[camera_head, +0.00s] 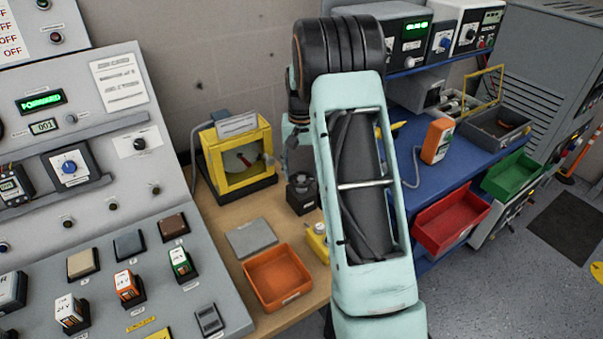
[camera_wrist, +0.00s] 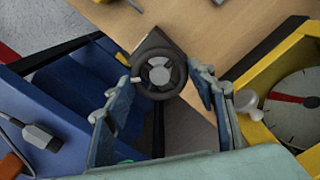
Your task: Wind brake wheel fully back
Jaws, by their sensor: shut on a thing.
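The brake wheel (camera_wrist: 160,72) is a dark round hand wheel with grey segments, on a dark housing (camera_wrist: 155,42). It shows between the fingertips in the wrist view. My gripper (camera_wrist: 164,84) is shut on this wheel, with one pale teal finger on each side. The exact finger contact is hard to see. In the head view a small black unit (camera_head: 302,193) stands on the wooden bench, apparently the same housing. My arm hides most of the gripper there.
A yellow-framed gauge box (camera_head: 240,155) stands left of the unit; its dial with a red needle (camera_wrist: 292,99) is close to my right finger in the wrist view. An orange tray (camera_head: 277,279) and a grey plate (camera_head: 251,238) lie in front. A blue bench (camera_head: 465,160) is at right.

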